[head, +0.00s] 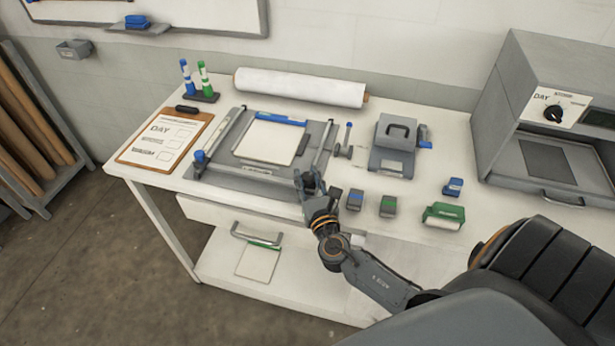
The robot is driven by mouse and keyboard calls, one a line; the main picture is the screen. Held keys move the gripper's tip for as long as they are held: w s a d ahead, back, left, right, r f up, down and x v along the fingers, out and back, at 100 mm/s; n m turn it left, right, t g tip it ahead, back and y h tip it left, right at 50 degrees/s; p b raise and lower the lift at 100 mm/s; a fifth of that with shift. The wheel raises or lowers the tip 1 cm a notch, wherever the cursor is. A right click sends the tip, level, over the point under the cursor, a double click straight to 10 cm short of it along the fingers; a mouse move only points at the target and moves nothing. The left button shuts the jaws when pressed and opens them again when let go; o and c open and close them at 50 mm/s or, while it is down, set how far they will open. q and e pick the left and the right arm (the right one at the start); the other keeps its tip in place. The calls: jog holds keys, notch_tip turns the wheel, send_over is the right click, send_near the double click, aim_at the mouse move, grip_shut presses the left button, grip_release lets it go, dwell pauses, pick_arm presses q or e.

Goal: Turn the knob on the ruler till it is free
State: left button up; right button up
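A grey press board (225,182) lies on the table with a white sheet (270,142) edged in blue on it. Slim metal rails run along its left and right sides; I cannot tell which part is the ruler. A blue-topped knob (199,156) stands at the near left end of the left rail. My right gripper (309,180) is at the near end of the right rail, its fingers pointing away from me. Its fingers hide what is at that end, so I cannot tell whether they hold a knob there. My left gripper is not in view.
A clipboard (165,138) lies left of the board, a white roll (300,87) behind it. Right are a blue-tipped lever (347,138), a grey handled block (392,150), small blocks (388,206), a green item (443,215) and a grey oven-like machine (540,75).

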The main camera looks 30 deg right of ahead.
grip_shut()
jog(key=shift+f+n+y+b, duration=0.2)
jog(key=shift+n+y+b, duration=0.6)
jog(key=shift+y+b, duration=0.25)
jog(key=n+y+b, duration=0.2)
jog(key=y+b, duration=0.1)
jog(key=b, duration=0.1)
jog(key=n+y+b, duration=0.2)
jog(key=y+b, duration=0.2)
jog(key=b, duration=0.1)
jog(key=shift+n, duration=0.3)
jog(key=shift+r+n+y+b, duration=0.2)
jog(key=shift+n+y+b, duration=0.1)
jog(key=shift+y+b, duration=0.45)
jog(key=o, duration=0.8)
grip_release()
